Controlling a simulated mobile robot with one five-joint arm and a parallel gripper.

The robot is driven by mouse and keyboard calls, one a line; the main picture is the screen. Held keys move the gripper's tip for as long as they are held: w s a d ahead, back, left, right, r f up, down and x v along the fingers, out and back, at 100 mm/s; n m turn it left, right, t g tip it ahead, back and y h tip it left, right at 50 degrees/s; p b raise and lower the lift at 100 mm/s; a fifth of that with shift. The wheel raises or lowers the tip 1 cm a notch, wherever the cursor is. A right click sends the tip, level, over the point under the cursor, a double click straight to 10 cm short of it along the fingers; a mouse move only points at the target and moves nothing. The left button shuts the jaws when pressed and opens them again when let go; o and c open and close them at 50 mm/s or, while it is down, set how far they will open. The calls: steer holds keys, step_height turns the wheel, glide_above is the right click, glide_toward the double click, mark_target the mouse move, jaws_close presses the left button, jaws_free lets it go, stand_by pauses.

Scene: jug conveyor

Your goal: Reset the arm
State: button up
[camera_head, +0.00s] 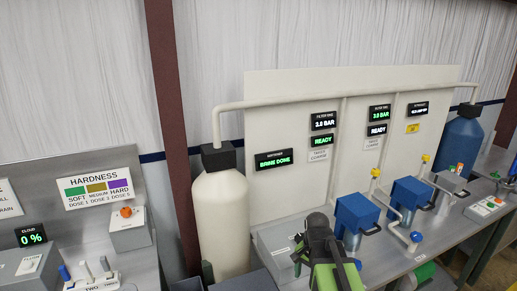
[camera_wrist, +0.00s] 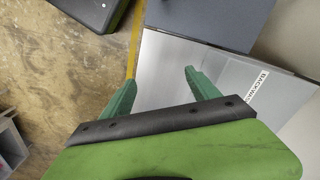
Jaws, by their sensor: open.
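My gripper (camera_wrist: 158,92) shows in the wrist view with its two green fingers spread apart and nothing between them. It hangs over a grey metal surface (camera_wrist: 160,65) near that surface's left edge. In the head view my green and black arm is at the bottom middle, in front of the bench with the filter equipment. The fingertips are hard to make out there.
A cream tank (camera_head: 222,215) stands left of my arm. Blue-topped filter housings (camera_head: 357,212) stand to the right on the bench (camera_head: 400,262). A hardness panel (camera_head: 97,188) is at the left. Bare floor (camera_wrist: 50,70) lies left of the metal surface.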

steer(key=s+f+n, duration=0.1)
steer(key=n, duration=0.1)
steer(key=s+f+n, duration=0.1)
steer(key=n, duration=0.2)
steer(key=s+f+n+b, duration=0.1)
steer(key=s+n, duration=0.1)
steer(key=n, duration=0.1)
steer(key=shift+f, duration=0.15)
